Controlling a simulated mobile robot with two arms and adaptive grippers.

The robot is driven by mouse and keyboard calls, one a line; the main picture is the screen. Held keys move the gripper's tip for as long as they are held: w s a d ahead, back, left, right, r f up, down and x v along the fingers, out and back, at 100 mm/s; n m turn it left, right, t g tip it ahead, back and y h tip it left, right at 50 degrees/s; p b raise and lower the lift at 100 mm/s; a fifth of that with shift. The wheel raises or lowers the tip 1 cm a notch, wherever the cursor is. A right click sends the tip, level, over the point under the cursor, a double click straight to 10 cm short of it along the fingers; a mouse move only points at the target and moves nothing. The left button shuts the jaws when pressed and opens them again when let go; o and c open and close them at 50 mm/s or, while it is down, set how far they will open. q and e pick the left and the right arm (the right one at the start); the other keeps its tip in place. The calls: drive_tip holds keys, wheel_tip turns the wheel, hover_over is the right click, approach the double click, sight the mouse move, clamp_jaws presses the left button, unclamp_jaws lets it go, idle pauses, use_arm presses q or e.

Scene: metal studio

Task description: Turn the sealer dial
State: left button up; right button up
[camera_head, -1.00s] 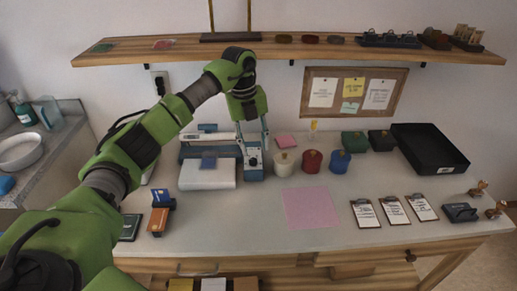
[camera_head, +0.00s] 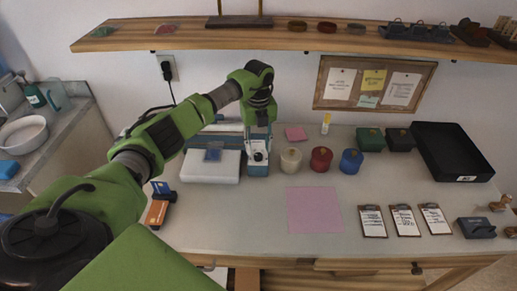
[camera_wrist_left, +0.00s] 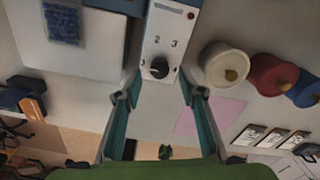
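The sealer (camera_head: 212,172) is a white and blue machine at the back left of the table. Its control panel carries the marks 2 and 3 and a red light. The black sealer dial (camera_wrist_left: 159,68) sits on this panel in the left wrist view. My left gripper (camera_head: 257,140) is over the panel end of the sealer. In the left wrist view its two teal fingers (camera_wrist_left: 160,88) are spread apart, with the dial in line with the gap between their tips. Nothing is held, and I cannot tell whether the fingers touch the panel. My right gripper is not in view.
Cream (camera_head: 291,159), red (camera_head: 321,159) and blue (camera_head: 351,161) lidded pots stand close right of the sealer. A pink sheet (camera_head: 314,210) lies in front. A wooden shelf (camera_head: 290,38) hangs above. Clipboards and a black tray (camera_head: 452,152) are at the right.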

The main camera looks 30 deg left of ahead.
sight(258, 154)
use_arm(q)
drive_tip(key=shift+s+f, duration=0.1)
drive_tip(key=shift+f, duration=1.45)
drive_tip(key=shift+c, duration=0.4)
clamp_jaws()
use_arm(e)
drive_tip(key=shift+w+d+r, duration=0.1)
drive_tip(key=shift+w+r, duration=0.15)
